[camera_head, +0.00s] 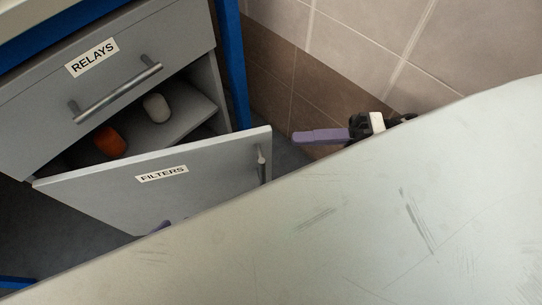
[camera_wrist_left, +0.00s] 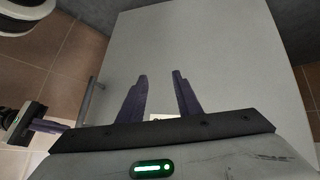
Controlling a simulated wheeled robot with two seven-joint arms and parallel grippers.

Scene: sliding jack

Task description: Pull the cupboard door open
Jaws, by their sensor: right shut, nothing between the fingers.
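The grey cupboard door (camera_head: 100,193), labelled FILTERS, stands swung out from the cupboard, with its inside showing above its top edge. Its bar handle (camera_head: 261,164) is upright near the right edge. In the left wrist view the door (camera_wrist_left: 215,50) fills the middle, with the handle (camera_wrist_left: 92,92) at the left. My right gripper (camera_head: 295,137) is shut and empty, just right of the door's handle edge and apart from it. My left gripper (camera_wrist_left: 160,76) is open and empty, facing the door's front near the label. Only its tip shows in the head view.
The RELAYS drawer (camera_head: 40,125) above is shut, with its own bar handle (camera_head: 115,93). A blue post (camera_head: 232,60) and tiled wall (camera_head: 360,45) are to the right.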

